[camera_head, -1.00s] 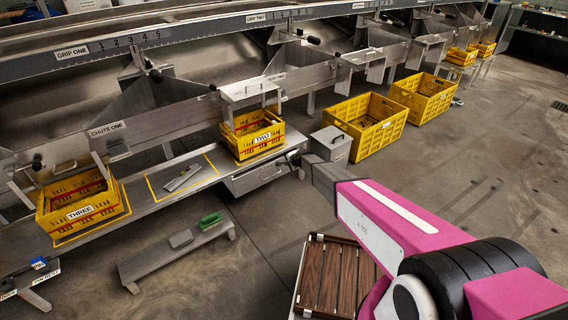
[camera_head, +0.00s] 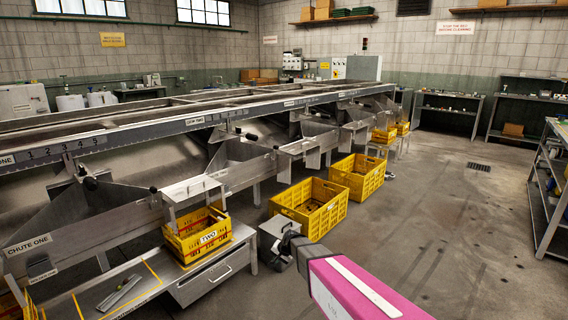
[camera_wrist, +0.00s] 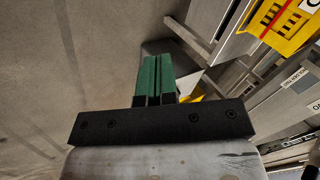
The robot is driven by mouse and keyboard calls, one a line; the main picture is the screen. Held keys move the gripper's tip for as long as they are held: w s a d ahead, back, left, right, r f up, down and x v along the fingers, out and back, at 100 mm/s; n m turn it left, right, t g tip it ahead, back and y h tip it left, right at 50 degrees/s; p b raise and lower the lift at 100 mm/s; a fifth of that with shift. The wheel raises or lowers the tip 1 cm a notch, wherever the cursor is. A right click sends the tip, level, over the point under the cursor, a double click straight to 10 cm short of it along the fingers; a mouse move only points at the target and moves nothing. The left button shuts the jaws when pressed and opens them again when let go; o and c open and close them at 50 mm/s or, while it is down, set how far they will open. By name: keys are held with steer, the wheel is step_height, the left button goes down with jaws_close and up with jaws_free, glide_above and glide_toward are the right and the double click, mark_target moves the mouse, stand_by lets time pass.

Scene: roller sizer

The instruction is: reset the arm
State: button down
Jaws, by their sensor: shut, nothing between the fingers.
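My gripper (camera_wrist: 153,78) shows in the wrist view with its two green-padded fingers side by side, shut and empty. The fingers are hard to make out there. The gripper holds nothing and appears apart from the bench and crates.
Large yellow crates (camera_head: 312,212) and (camera_head: 357,178) stand on the floor behind the arm's end. A metal rack (camera_head: 552,190) is at the far right. The floor between is open.

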steer(key=s+d+r+n+g+h, duration=0.2)
steer(key=s+d+r, duration=0.3)
steer(key=s+d, duration=0.6)
steer(key=s+d+r+n+g+h, duration=0.1)
steer(key=s+d+r+h, duration=0.2)
steer(key=s+d+r, duration=0.3)
steer(key=s+d, duration=0.5)
steer(key=d, duration=0.1)
steer(key=shift+d+r+n+g, duration=0.15)
steer(key=shift+r+n+g, duration=0.1)
steer(key=shift+n+g, duration=0.15)
